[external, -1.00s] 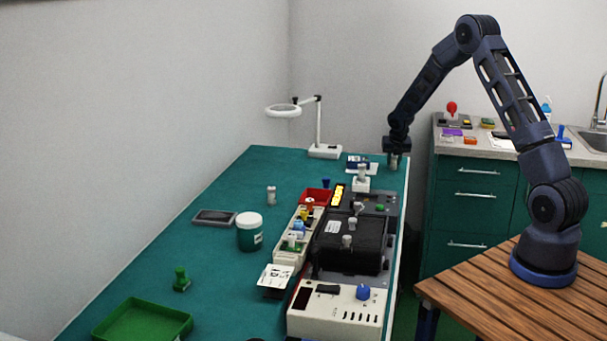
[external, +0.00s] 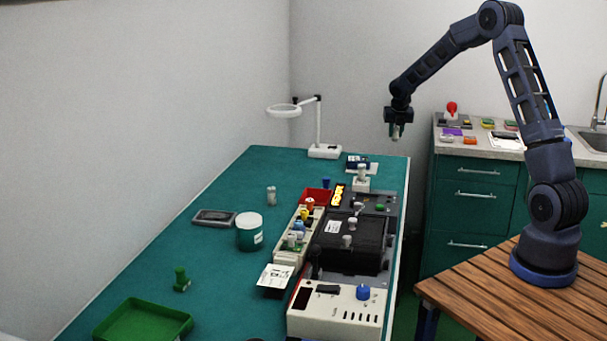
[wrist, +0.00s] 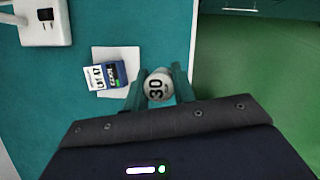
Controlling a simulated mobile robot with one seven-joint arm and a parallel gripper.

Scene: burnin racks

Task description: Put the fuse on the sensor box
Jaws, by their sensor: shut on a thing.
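A pale grey cylinder marked "30", which I take as the fuse (wrist: 158,86), is between the fingertips of my gripper (wrist: 157,90) in the wrist view. In the external view my gripper (external: 397,124) holds the fuse (external: 396,132) upright above the far right corner of the green table. A small blue and white box (wrist: 107,75) lies on a white sheet left of the fuse in the wrist view. It also shows at the table's far end (external: 357,162). I take it as the sensor box, but its label is too small to be sure.
A magnifier lamp (external: 324,151) stands at the far end. A white block (external: 361,185) with a similar cylinder stands near the box. A black unit (external: 350,250), a red tray (external: 318,195) and a white-lidded jar (external: 249,236) are nearer.

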